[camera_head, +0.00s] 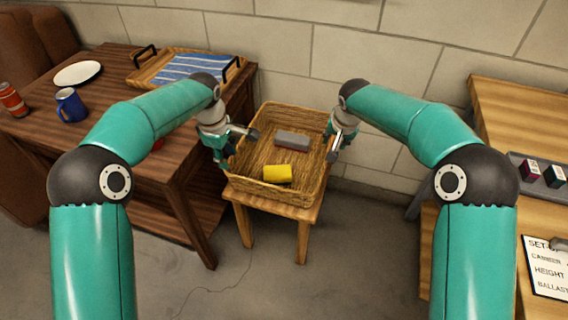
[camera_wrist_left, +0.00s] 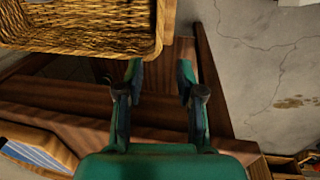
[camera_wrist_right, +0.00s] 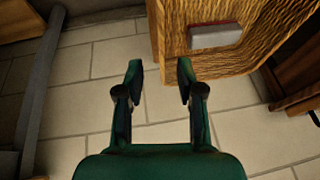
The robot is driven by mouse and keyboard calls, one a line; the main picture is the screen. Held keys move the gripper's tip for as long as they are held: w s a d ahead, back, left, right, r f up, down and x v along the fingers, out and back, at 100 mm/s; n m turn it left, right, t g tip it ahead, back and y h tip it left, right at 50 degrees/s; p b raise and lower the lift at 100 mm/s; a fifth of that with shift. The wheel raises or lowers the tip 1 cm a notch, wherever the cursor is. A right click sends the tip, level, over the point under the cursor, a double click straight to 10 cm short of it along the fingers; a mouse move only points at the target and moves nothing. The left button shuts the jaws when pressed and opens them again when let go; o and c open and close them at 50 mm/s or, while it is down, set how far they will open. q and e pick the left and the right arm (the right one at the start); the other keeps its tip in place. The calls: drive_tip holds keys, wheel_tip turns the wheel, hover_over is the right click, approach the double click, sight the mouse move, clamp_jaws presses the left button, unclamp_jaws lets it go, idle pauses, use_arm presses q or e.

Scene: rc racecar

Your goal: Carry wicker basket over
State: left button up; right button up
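The wicker basket (camera_head: 272,191) sits upright on a small wooden stool (camera_head: 303,230) between my arms. A grey block with red (camera_head: 292,140) and a yellow block (camera_head: 277,173) lie inside it. My left gripper (camera_head: 237,149) is open at the basket's left side. In the left wrist view its fingers (camera_wrist_left: 159,78) are apart and empty, with a basket corner (camera_wrist_left: 100,42) just beyond them. My right gripper (camera_head: 336,143) is at the right rim. In the right wrist view its fingers (camera_wrist_right: 159,78) are apart, and the basket wall (camera_wrist_right: 157,25) shows beyond the tips; contact is not clear.
A dark wooden table (camera_head: 150,165) at left holds a tray with a striped cloth (camera_head: 192,68), a plate (camera_head: 78,74), a blue mug (camera_head: 71,105) and a can (camera_head: 12,100). A light wood bench (camera_head: 520,110) stands at right with a dark tray and a sign (camera_head: 548,268). A wall is behind.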

sight(238, 185)
use_arm(q)
drive_tip(key=shift+r, duration=0.15)
use_arm(e)
drive_tip(key=shift+r, duration=0.15)
